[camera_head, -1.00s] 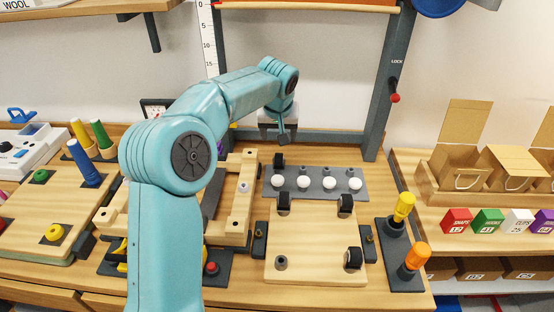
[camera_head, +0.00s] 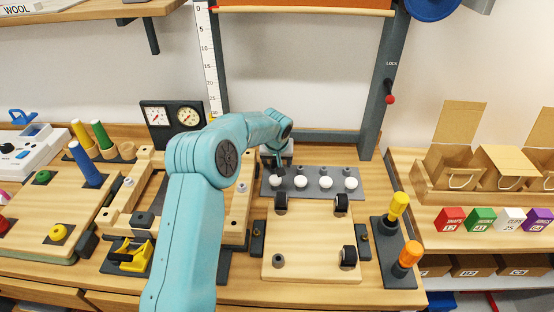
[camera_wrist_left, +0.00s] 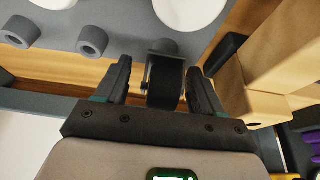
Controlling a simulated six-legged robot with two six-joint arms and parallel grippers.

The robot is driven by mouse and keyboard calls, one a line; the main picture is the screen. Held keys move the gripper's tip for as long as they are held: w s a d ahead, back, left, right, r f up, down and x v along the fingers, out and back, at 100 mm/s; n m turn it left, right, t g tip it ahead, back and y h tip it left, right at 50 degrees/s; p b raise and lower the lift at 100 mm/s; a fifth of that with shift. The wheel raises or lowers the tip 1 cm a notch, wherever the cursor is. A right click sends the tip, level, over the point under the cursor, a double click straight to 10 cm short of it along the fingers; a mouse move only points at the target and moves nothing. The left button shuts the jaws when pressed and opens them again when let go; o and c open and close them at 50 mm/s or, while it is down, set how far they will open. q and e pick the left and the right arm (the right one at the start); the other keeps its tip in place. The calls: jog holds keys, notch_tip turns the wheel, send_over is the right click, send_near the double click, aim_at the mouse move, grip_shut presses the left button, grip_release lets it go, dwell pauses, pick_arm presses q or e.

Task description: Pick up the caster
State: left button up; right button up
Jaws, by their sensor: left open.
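A black caster (camera_wrist_left: 165,84) with a grey bracket stands at the back left of the grey rack, seen between my fingers in the left wrist view. My left gripper (camera_wrist_left: 160,72) is open, with one finger on each side of the caster and narrow gaps beside it. In the head view my left gripper (camera_head: 279,165) is down at the rack's back left corner and mostly hides that caster. Three other casters are mounted on the wooden board: back left (camera_head: 281,202), back right (camera_head: 342,202) and front right (camera_head: 349,257). My right gripper is out of view.
The grey rack (camera_head: 313,189) holds several white balls and small grey posts. The board's front left has a bare grey socket (camera_head: 278,261). Yellow (camera_head: 398,205) and orange (camera_head: 410,254) handled tools stand right. A wooden frame (camera_head: 240,203) lies left, and a dark upright stands behind.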

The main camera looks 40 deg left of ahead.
pick_arm(q)
jog(key=shift+s, duration=0.1)
jog(key=c, duration=1)
jog(key=shift+a, duration=0.1)
jog(key=shift+c, duration=0.2)
jog(key=shift+r, duration=0.6)
notch_tip(320, 180, up, 11)
jog(key=shift+r, duration=0.1)
notch_tip(320, 180, up, 8)
jog(key=p, duration=0.1)
jog(key=shift+f, duration=0.2)
jog(key=shift+w, duration=0.25)
